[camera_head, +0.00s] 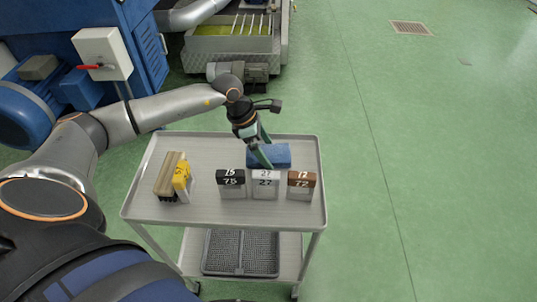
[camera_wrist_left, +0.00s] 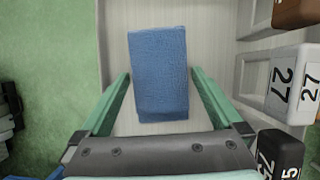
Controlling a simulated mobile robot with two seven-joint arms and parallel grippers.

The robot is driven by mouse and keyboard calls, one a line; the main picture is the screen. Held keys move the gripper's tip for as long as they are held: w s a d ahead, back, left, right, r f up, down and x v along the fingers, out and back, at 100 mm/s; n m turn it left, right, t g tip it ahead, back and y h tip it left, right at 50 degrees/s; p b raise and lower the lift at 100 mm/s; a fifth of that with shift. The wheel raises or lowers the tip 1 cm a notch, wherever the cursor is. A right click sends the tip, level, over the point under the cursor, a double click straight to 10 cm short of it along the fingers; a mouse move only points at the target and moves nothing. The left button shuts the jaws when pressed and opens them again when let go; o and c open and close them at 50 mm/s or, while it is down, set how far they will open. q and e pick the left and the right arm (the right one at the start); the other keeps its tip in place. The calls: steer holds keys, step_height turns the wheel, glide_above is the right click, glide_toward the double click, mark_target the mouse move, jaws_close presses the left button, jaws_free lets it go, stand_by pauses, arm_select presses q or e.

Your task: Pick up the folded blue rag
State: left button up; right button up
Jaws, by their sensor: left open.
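The folded blue rag (camera_head: 281,154) lies on the grey trolley's top (camera_head: 218,150), behind the row of numbered boxes. In the left wrist view the rag (camera_wrist_left: 160,62) is a blue rectangle, its near part between my left gripper's two green fingers. My left gripper (camera_head: 264,157) is open and points down at the rag; in the left wrist view the gripper (camera_wrist_left: 160,73) has a finger on either side, with gaps to the rag. I cannot tell whether the fingertips touch the trolley top. My right gripper is not in view.
Three numbered boxes stand in front of the rag: black-topped (camera_head: 231,184), white (camera_head: 265,185) and brown-topped (camera_head: 300,186). A brush (camera_head: 165,178) and a yellow-topped item (camera_head: 182,175) are at the left. The trolley has a raised rim. Green floor is clear at the right.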

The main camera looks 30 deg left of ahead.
mark_target(275, 154)
arm_select(q)
steer(key=c, duration=1.1)
steer(key=shift+r, duration=0.15)
steer(key=shift+c, duration=0.2)
steer(key=shift+r, duration=0.2)
steer(key=r, duration=0.3)
steer(key=shift+s+d+r, duration=0.15)
steer(key=shift+s+d, duration=0.05)
steer(key=s+d+r, duration=0.9)
steer(key=shift+s+d+b, duration=0.15)
steer(key=shift+s+b, duration=0.25)
steer(key=shift+b, duration=0.05)
